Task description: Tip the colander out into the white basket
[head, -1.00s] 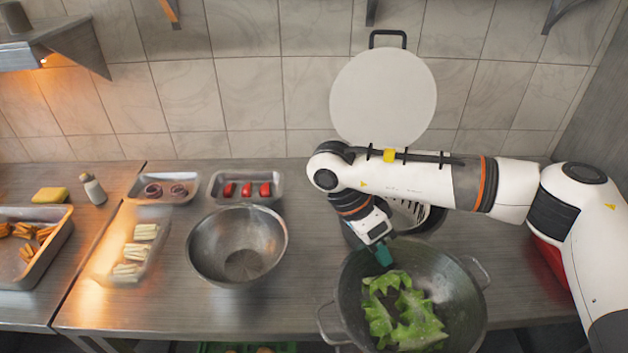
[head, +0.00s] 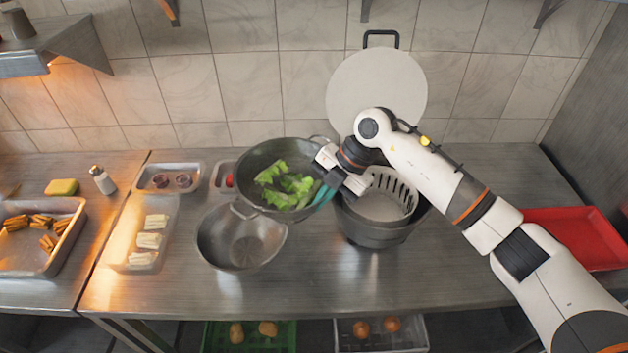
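The grey metal colander (head: 262,158) holds green lettuce leaves (head: 290,190). My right gripper (head: 324,193) is shut on its right rim and holds it up over the back of the steel bowl (head: 243,243). The colander looks about level, and the leaves are all inside it. The white slotted basket (head: 398,198) sits in a dark grey tub (head: 375,234), just right of the colander and partly behind my gripper. My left gripper is not in view.
A round white lid (head: 377,98) leans on the wall behind the basket. A red tray (head: 578,238) lies at the right. Small food trays (head: 147,250) and a shaker (head: 103,180) stand left. The counter front is clear.

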